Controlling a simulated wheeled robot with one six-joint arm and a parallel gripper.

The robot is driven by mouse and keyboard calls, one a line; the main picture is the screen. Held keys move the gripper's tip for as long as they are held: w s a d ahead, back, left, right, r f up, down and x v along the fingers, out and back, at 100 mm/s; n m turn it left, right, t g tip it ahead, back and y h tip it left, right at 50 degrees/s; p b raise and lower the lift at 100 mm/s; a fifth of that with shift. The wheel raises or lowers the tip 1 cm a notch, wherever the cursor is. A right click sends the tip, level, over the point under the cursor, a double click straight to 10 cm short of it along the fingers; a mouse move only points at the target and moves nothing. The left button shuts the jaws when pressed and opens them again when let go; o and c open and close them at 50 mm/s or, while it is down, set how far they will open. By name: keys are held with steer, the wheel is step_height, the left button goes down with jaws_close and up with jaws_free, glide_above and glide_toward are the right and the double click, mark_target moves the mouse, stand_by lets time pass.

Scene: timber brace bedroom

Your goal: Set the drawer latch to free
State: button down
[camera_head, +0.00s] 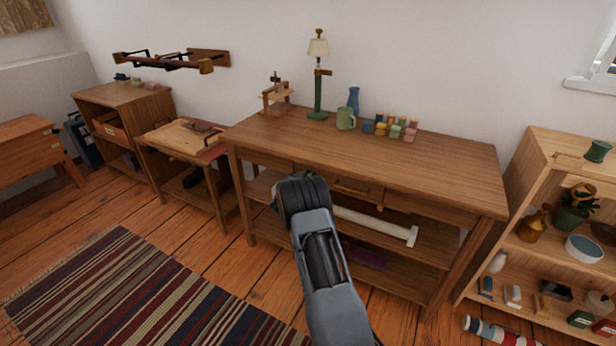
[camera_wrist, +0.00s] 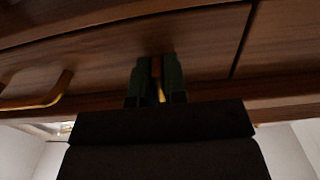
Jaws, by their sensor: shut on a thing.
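The wooden drawer front (camera_wrist: 110,65) fills the upper part of the wrist view, with a brass bar handle (camera_wrist: 42,98) on its left. My gripper (camera_wrist: 158,82) is shut, its two dark fingers around a small brown and brass piece (camera_wrist: 160,92), which looks like the drawer latch. Most of this piece is hidden between the fingers, so I cannot tell its setting. In the head view my arm reaches the front of the wooden workbench (camera_head: 440,172) and hides my fingers. The brass handle shows there too (camera_head: 352,190).
On the bench top stand a lamp (camera_head: 318,85), a green mug (camera_head: 346,118), a blue vase (camera_head: 353,99) and several small colored pots. A white roll (camera_head: 375,223) lies below the drawer. Open shelves (camera_head: 545,150) stand at right, a striped rug (camera_head: 130,295) at left.

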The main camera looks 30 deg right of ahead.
stand_by(0.3)
steer(key=c, duration=1.2)
jaws_free()
steer(key=p+v, duration=0.2)
steer(key=v, duration=1.1)
steer(key=shift+s+a, duration=0.2)
steer(key=shift+a, duration=0.15)
steer(key=shift+f, duration=0.1)
